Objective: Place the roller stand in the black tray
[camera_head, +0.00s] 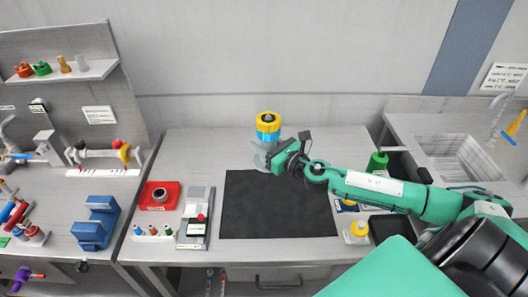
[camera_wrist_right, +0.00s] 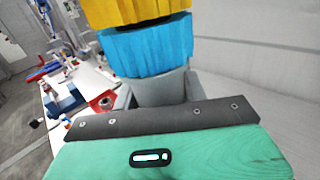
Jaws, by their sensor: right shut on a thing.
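The roller stand (camera_head: 268,122) is a grey upright piece with a yellow ribbed ring above a blue one. It stands upright at the back middle of the table. My right gripper (camera_head: 272,157) is shut on its grey lower part. In the right wrist view the blue ring (camera_wrist_right: 147,48) fills the upper middle, and the grey part between the fingers shows below it. Whether its base touches the table is hard to tell. A small black tray (camera_head: 391,228) lies at the right front, partly hidden by my arm. My left gripper is out of view.
A large black mat (camera_head: 275,210) lies bare in the middle of the table. A red tray (camera_head: 160,196) and a grey scale-like device (camera_head: 196,222) are to its left. A yellow-topped bottle (camera_head: 357,232) stands beside the black tray. A green bottle (camera_head: 378,161) stands behind my arm.

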